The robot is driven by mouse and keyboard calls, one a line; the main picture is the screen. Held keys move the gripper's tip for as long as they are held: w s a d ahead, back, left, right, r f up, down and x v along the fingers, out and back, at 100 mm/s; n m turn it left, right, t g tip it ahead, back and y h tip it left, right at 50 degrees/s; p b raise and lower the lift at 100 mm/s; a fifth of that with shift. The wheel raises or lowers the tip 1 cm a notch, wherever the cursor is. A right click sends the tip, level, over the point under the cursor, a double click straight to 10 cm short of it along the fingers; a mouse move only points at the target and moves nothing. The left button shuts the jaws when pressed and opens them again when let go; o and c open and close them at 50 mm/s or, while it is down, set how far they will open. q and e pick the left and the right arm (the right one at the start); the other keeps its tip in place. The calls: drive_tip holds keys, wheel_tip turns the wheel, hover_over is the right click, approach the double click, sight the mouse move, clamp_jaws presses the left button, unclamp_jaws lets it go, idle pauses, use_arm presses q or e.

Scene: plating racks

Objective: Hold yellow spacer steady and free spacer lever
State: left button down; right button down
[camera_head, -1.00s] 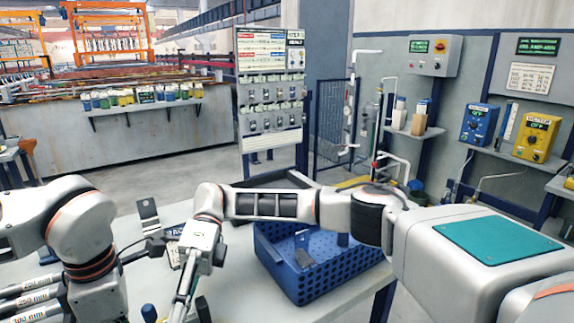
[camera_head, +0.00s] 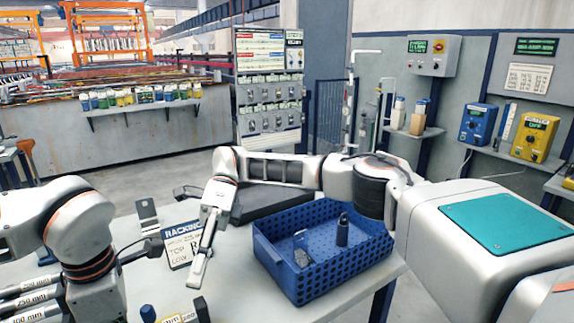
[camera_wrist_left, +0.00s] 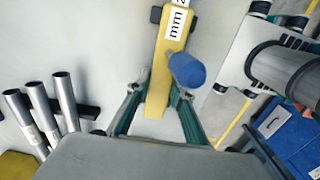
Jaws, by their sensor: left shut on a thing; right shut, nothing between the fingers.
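The yellow spacer (camera_wrist_left: 160,75), with a white "mm" label, runs up the middle of the left wrist view. My left gripper (camera_wrist_left: 157,103) is shut on its lower part. A blue-tipped lever (camera_wrist_left: 187,70) stands at the spacer's right side there; its base is hidden. In the head view, only part of the spacer (camera_head: 178,319) and the blue tip (camera_head: 149,313) show at the bottom edge, and my left fingers are out of frame. My right gripper (camera_head: 197,280) is shut and empty, beyond the spacer and apart from the blue tip.
A racking sign (camera_head: 181,245) stands close left of my right gripper. A blue perforated crate (camera_head: 330,277) holding a dark bottle (camera_head: 342,230) is to the right. Metal tubes (camera_wrist_left: 42,105) lie left of the spacer. Bare tabletop (camera_head: 240,295) lies between gripper and crate.

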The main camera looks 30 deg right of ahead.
drive_tip(key=w+d+r+m+t+y, duration=0.1)
drive_tip(key=d+r+m+y, duration=0.2)
drive_tip(key=d+r+y, duration=0.3)
drive_tip(key=w+d+r+m+t+y, duration=0.1)
drive_tip(key=d+r+m+y, duration=0.3)
drive_tip(key=d+r, duration=0.9)
drive_tip(key=shift+w+d+r+t+y, duration=0.15)
drive_tip(key=shift+w+d+t+y, duration=0.2)
drive_tip(key=shift+d+t+y, duration=0.65)
drive_tip(key=c, duration=2.8)
unclamp_jaws()
drive_tip(key=shift+d, duration=0.15)
